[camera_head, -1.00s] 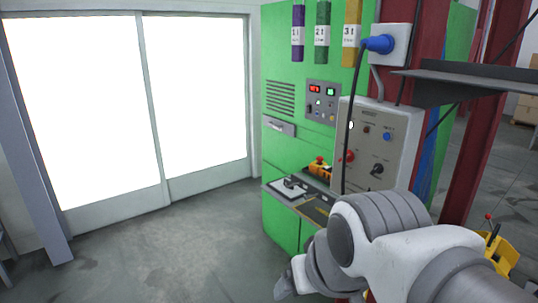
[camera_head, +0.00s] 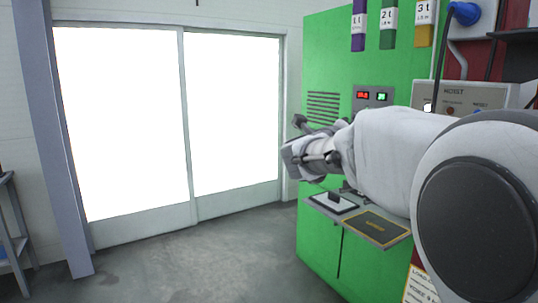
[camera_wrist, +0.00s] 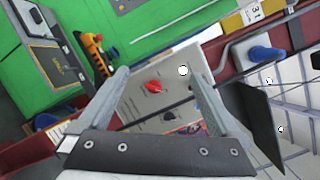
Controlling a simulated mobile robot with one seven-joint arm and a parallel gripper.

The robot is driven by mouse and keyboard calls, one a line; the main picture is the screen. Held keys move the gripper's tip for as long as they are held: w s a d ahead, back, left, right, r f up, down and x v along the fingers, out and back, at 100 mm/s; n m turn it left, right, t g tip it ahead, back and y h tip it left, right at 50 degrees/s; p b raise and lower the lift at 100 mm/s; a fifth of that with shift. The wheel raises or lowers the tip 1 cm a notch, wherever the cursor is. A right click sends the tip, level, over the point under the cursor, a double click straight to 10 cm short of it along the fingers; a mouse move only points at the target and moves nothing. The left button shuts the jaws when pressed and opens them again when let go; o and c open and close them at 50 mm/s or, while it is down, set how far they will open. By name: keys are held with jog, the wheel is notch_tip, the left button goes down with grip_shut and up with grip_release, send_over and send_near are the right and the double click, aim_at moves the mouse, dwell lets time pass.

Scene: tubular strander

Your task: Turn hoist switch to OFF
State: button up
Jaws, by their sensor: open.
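The grey hoist panel (camera_head: 455,93), lettered HOIST, is at the right in the head view. My arm hides most of it, including its lower switches. The knob's setting is too small to read. My gripper (camera_wrist: 154,76) is open and empty, its fingers on either side of the red switch in the picture. No contact shows. In the head view my gripper (camera_head: 312,140) is left of the panel.
A green cabinet (camera_head: 330,65) stands behind my gripper, with a shelf (camera_head: 375,228) jutting out. A blue plug (camera_head: 464,13) with a hanging black cable is above the panel. In the wrist view a dark plate (camera_wrist: 258,120) is close at right.

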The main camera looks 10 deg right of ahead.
jog(key=s+d+f+m+g+h+b, duration=0.2)
jog(key=d+f+m+g, duration=0.2)
jog(key=f+m+g, duration=0.15)
jog(key=p+x, duration=0.1)
jog(key=x, duration=1.6)
jog(key=shift+w+d+r+m+p, duration=0.15)
jog(key=shift+d+r+m+p, duration=0.05)
jog(key=shift+m+p, duration=0.15)
jog(key=shift+t, duration=0.25)
jog(key=c, duration=1.4)
